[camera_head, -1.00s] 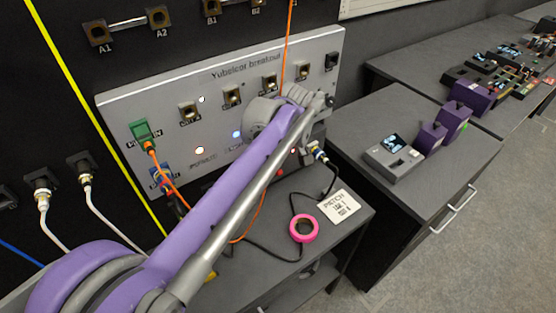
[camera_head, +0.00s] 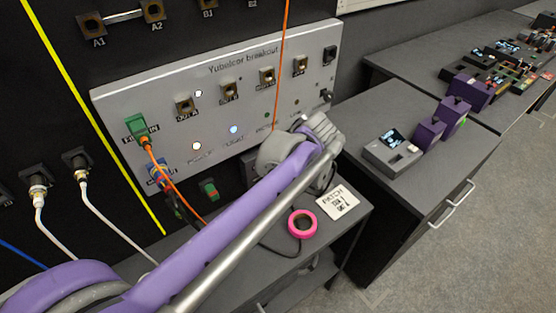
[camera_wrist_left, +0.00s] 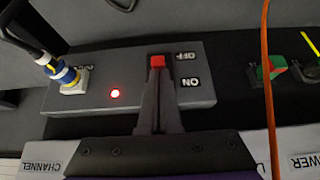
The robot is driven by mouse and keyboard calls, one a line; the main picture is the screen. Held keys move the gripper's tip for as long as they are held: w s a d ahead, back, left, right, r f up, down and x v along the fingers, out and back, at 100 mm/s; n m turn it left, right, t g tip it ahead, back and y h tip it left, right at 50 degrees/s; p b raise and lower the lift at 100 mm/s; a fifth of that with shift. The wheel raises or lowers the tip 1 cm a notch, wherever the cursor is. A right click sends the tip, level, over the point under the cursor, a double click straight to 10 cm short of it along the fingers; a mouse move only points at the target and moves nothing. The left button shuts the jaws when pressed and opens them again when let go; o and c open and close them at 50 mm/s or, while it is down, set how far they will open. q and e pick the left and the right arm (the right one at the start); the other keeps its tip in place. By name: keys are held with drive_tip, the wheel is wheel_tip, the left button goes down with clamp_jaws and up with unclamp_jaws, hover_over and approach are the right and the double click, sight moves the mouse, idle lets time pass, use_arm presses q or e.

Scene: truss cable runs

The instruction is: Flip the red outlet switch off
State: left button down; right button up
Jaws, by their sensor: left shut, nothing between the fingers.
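The red switch (camera_wrist_left: 157,62) sits on a grey outlet box (camera_wrist_left: 95,72), beside the upside-down OFF and ON labels, level with OFF in the left wrist view. A red light (camera_wrist_left: 115,93) on the box is lit. My left gripper (camera_wrist_left: 158,92) is shut and empty, its fingertips right at the red switch; I cannot tell whether they touch it. In the head view my left arm and wrist (camera_head: 300,155) hide the switch and most of the box. My right gripper is not in view.
A plug with a blue and yellow band (camera_wrist_left: 62,73) sits at the box's end. An orange cable (camera_wrist_left: 268,90) hangs nearby. Above stands the Yubelcor breakout panel (camera_head: 215,112). A pink tape roll (camera_head: 302,224) and a PATCH card (camera_head: 337,202) lie on the bench.

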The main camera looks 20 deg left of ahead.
use_arm(q)
drive_tip(key=f+t+y+b, duration=0.1)
drive_tip(key=y, duration=0.1)
drive_tip(key=d+f+t+y+b, duration=0.1)
drive_tip(key=y, duration=0.1)
drive_tip(key=s+f+t+y+b, duration=0.1)
drive_tip(key=y, duration=0.1)
drive_tip(key=shift+d+f+t, duration=0.3)
drive_tip(key=shift+d+f, duration=0.05)
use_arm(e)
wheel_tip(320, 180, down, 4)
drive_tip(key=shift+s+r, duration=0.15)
use_arm(q)
drive_tip(key=shift+a+r, duration=0.1)
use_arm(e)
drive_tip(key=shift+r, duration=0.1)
use_arm(q)
drive_tip(key=shift+w+a+r, duration=0.25)
drive_tip(key=shift+w+a, duration=0.15)
drive_tip(key=shift+a, duration=0.15)
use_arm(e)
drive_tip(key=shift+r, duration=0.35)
use_arm(q)
drive_tip(key=shift+d+p, duration=0.1)
drive_tip(key=shift+p, duration=0.25)
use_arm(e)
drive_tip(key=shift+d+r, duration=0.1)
